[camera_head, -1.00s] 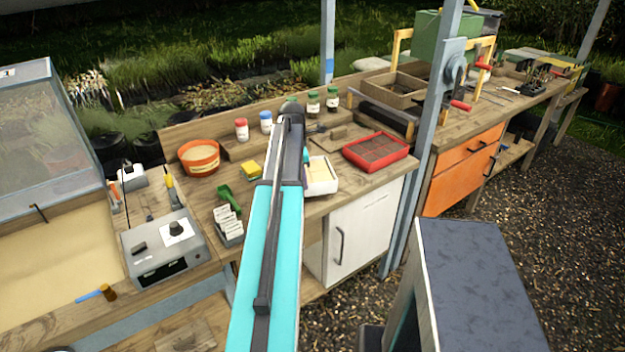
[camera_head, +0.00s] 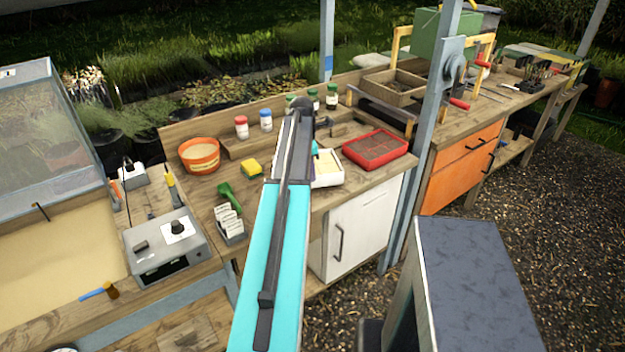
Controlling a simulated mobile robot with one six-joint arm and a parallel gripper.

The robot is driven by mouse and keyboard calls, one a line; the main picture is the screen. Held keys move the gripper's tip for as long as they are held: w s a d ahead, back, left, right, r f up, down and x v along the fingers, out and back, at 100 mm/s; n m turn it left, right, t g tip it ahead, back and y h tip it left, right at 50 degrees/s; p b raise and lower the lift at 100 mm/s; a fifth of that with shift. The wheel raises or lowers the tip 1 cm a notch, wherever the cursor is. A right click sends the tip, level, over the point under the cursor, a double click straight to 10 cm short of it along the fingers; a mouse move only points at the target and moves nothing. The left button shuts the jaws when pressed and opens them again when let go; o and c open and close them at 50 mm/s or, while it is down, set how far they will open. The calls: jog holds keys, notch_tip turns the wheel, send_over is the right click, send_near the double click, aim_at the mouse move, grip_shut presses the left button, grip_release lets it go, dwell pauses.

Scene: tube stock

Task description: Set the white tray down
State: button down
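The white tray (camera_head: 328,179) has a pale yellowish content and shows just right of my arm, over the wooden bench. Its left part is hidden behind my arm. I cannot tell from this view whether its underside touches the bench. A small teal part at the end of my arm, my gripper (camera_head: 315,148), shows at the tray's back left edge. Its fingers are hidden, but the tray has moved together with the arm, so it appears gripped.
A red tray (camera_head: 376,160) of dark soil stands close to the right of the white tray. A yellow sponge (camera_head: 251,169), green-handled tool (camera_head: 229,196), white label holder (camera_head: 229,226) and orange pot (camera_head: 199,156) are to the left. Several jars line the back shelf. A metal post (camera_head: 427,150) stands right.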

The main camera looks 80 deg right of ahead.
jog(key=shift+s+d+r, duration=0.1)
jog(key=shift+s+d, duration=0.1)
jog(key=shift+d, duration=0.3)
jog(key=shift+a+f+p, duration=0.1)
jog(key=shift+f+p, duration=0.8)
jog(key=shift+f, duration=0.95)
jog(key=shift+f, duration=0.1)
jog(key=c, duration=2)
grip_release()
jog(key=shift+w+a+r+b, duration=0.2)
jog(key=shift+r+b, duration=0.3)
jog(key=shift+r, duration=1.5)
jog(key=shift+w+a+r+b, duration=0.1)
jog(key=shift+w+r+b, duration=0.3)
jog(key=shift+r, duration=1.65)
jog(key=shift+w+a+r+b, duration=0.1)
jog(key=shift+r+b, duration=0.5)
jog(key=shift+r, duration=1.4)
jog(key=shift+s, duration=0.15)
